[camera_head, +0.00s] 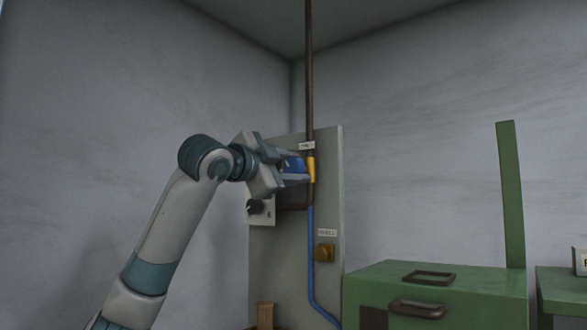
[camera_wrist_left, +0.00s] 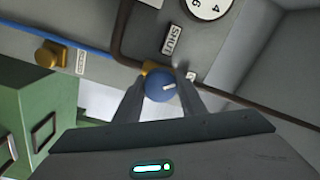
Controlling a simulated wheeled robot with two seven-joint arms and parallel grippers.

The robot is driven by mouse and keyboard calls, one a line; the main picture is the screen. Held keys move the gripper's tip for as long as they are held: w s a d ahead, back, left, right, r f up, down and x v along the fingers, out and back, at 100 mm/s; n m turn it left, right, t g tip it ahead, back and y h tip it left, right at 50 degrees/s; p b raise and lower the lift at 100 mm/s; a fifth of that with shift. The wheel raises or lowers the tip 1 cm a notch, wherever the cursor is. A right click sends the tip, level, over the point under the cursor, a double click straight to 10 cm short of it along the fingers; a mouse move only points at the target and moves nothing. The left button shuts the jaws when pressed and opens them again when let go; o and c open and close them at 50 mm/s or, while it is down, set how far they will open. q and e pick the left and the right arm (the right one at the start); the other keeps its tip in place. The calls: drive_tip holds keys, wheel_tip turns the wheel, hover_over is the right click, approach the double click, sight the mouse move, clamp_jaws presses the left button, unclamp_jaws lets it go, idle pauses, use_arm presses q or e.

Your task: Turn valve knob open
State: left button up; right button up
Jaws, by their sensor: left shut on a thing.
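A blue valve knob (camera_wrist_left: 160,86) with a white mark shows between the fingers in the left wrist view. In the head view the blue knob (camera_head: 292,164) is partly hidden by my left gripper. My left gripper (camera_head: 296,168) reaches the grey panel from the left, and its fingers are shut on the knob. In the left wrist view the gripper (camera_wrist_left: 162,92) has one finger on each side of the knob. A yellow fitting (camera_head: 311,169) sits behind the knob on the pipe. A label reading SHUT (camera_wrist_left: 173,39) is near the knob. My right gripper is not in view.
A round dial (camera_wrist_left: 206,7) shows in the wrist view. A green machine (camera_head: 450,285) stands to the right.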

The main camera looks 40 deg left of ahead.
use_arm(q)
drive_tip(key=m, duration=0.3)
drive_tip(key=shift+r+m, duration=0.1)
drive_tip(key=shift+m, duration=0.3)
drive_tip(key=shift+m+h, duration=0.4)
drive_tip(key=shift+m, duration=1.7)
drive_tip(key=o, duration=1)
drive_tip(key=shift+s+f+b, duration=0.25)
drive_tip(key=shift+s+b, duration=0.1)
drive_tip(key=shift+s, duration=0.1)
drive_tip(key=s+b, duration=0.2)
drive_tip(key=s, duration=0.3)
drive_tip(key=s+a+b, duration=0.1)
drive_tip(key=s+b, duration=0.1)
drive_tip(key=s, duration=0.4)
drive_tip(key=s+f+b, duration=0.1)
drive_tip(key=s+b, duration=0.2)
drive_tip(key=s, duration=0.2)
drive_tip(key=shift+s+a, duration=0.2)
drive_tip(key=shift+s, duration=0.05)
